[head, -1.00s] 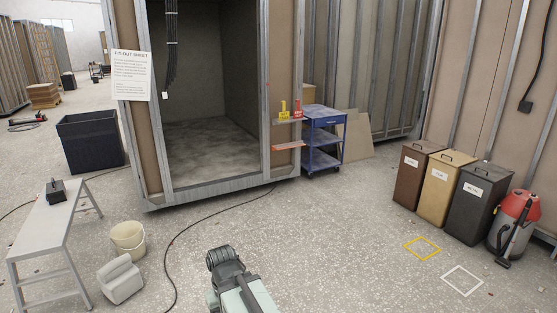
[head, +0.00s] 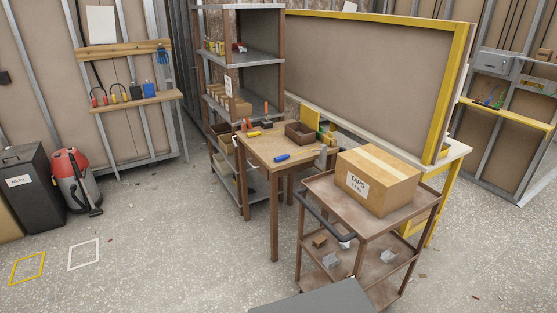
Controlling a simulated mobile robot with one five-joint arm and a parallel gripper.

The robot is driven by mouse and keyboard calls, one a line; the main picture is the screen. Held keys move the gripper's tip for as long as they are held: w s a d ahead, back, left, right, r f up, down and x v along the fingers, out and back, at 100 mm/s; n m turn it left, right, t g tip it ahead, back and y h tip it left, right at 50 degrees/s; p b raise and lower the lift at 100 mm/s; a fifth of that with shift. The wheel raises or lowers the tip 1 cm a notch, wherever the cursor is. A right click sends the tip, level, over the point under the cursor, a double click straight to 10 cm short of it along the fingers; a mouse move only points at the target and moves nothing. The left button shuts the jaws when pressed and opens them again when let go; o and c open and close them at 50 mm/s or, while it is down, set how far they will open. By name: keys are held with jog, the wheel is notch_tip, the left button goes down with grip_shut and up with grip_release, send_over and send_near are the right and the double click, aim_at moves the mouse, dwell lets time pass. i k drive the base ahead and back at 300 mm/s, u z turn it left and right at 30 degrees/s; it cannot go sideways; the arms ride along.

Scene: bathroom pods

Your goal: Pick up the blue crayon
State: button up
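A short blue stick-like thing (head: 282,157) lies on the front part of the wooden workbench (head: 275,170) near the middle of the head view. It may be the blue crayon, but it is too small to tell for sure. A thin, paler piece shows at its right, and I cannot tell whether it is part of it. My gripper is not in view.
A brown trolley (head: 325,196) with a cardboard TAPS box (head: 378,180) stands right of and in front of the workbench. A brown open tray (head: 299,133) and several tools lie behind the blue thing.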

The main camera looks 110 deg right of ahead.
aim_at(284, 157)
jog(key=z, duration=3.1)
jog(key=i, duration=2.2)
